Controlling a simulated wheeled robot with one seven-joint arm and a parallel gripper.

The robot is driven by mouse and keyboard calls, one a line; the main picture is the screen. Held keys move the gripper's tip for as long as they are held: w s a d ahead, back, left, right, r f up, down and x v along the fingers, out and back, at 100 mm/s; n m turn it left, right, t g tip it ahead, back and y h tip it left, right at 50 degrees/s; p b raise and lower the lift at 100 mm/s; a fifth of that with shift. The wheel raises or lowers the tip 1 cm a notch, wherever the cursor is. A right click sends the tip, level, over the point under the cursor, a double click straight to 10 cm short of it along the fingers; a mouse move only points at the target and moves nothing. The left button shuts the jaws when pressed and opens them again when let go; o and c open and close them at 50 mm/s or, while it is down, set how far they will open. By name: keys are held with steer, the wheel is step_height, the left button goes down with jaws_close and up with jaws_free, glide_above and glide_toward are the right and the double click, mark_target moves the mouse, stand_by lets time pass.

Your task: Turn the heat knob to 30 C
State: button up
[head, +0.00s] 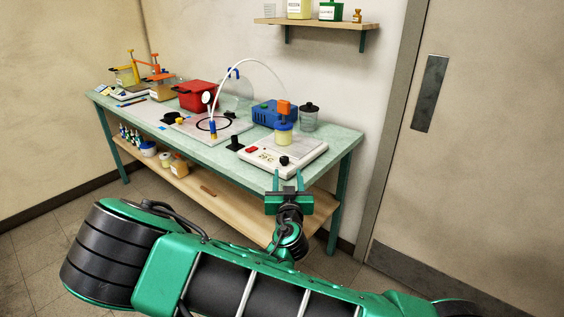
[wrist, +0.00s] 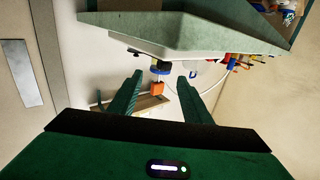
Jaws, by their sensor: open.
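The white hotplate unit (head: 305,158) sits at the front right corner of the bench. A small black knob (head: 284,160) is on its front part, with a red switch (head: 252,149) to the left. The knob's setting is too small to read. A yellowish jar (head: 284,136) under an orange block (head: 284,106) stands on the unit. My gripper (head: 288,178) is open and empty, just in front of the bench edge and near the knob, apart from it. In the wrist view my gripper (wrist: 159,77) shows spread fingers with nothing between them; I cannot make out the knob there.
The green bench top (head: 343,143) has its front edge close to my gripper. Behind the hotplate are a blue box (head: 270,113) and a dark-lidded jar (head: 308,120). A small black block (head: 235,143) and a red box (head: 197,96) lie left. Below is a wooden shelf (head: 230,205).

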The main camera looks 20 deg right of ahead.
mark_target(284, 162)
steer(key=shift+w+a, duration=0.15)
steer(key=shift+a, duration=0.2)
steer(key=shift+w, duration=0.25)
steer(key=x, duration=1)
steer(key=c, duration=1)
steer(key=shift+a+f, duration=0.1)
steer(key=shift+a, duration=0.1)
steer(key=shift+c, duration=0.2)
